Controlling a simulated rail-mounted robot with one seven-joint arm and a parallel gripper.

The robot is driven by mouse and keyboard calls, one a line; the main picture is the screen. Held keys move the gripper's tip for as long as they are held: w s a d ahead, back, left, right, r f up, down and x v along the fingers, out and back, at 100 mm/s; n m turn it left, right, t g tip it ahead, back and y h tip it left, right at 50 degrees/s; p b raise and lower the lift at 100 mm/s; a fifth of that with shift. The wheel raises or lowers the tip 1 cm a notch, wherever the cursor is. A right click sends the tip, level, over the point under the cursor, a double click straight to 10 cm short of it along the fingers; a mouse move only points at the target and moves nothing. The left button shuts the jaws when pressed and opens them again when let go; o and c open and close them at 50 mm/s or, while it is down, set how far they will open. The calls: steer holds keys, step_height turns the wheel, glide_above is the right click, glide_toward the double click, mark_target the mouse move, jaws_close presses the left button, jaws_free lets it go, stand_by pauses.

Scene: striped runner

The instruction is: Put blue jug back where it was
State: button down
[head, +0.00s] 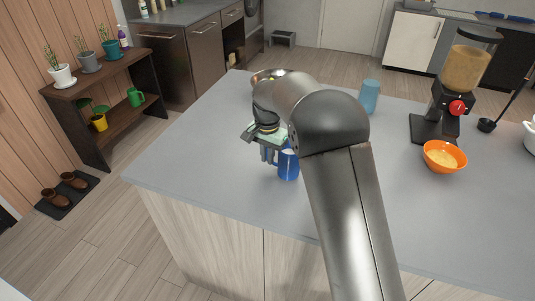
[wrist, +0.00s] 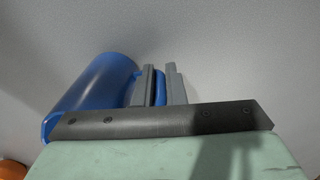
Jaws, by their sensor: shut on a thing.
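The blue jug (head: 288,166) is upright at the grey counter, left of my forearm in the head view. It also shows as a blue cylinder at the left in the wrist view (wrist: 90,95). My gripper (head: 268,155) is on the jug's left side. In the wrist view its two grey fingers (wrist: 160,88) are closed around the blue handle, beside the jug's body. Whether the jug's base touches the counter or is slightly above it, I cannot tell. My arm hides part of the counter behind and right of the jug.
On the counter (head: 215,140), a light blue cup (head: 370,97) stands beyond my arm. An orange bowl (head: 444,157) with yellow contents and a dispenser (head: 462,75) are at the right. The counter left of the jug is clear. A shelf (head: 115,105) with potted plants stands at the left.

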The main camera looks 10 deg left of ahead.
steer(key=shift+f, duration=0.15)
steer(key=c, duration=1.5)
jaws_free()
